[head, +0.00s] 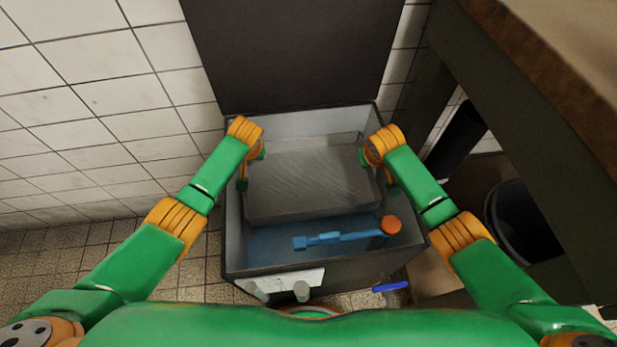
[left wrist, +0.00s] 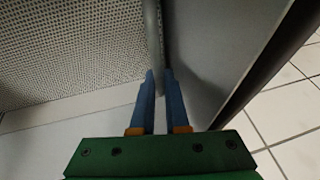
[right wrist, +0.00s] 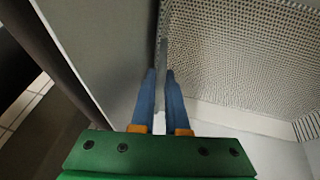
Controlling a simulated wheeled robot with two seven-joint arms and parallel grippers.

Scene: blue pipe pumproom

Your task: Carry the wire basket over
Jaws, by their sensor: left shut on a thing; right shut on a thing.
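The grey wire basket (head: 308,180) sits inside an open dark-rimmed chest (head: 233,240), towards its far side. Its fine mesh shows in the left wrist view (left wrist: 70,55) and in the right wrist view (right wrist: 245,60). My left gripper (left wrist: 158,75) is shut on the basket's left side edge, close to the chest's inner wall. My right gripper (right wrist: 161,72) is shut on the basket's right side edge, also close to a wall. In the head view my wrists largely hide both fingertips. I cannot tell whether the basket touches the chest floor.
A blue tool-like object (head: 340,238) with an orange round end lies in the chest's near part. The chest's dark lid (head: 295,50) stands open at the back. A table (head: 530,110) stands close on the right, with a dark bin (head: 522,215) below. A tiled wall (head: 95,100) is left.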

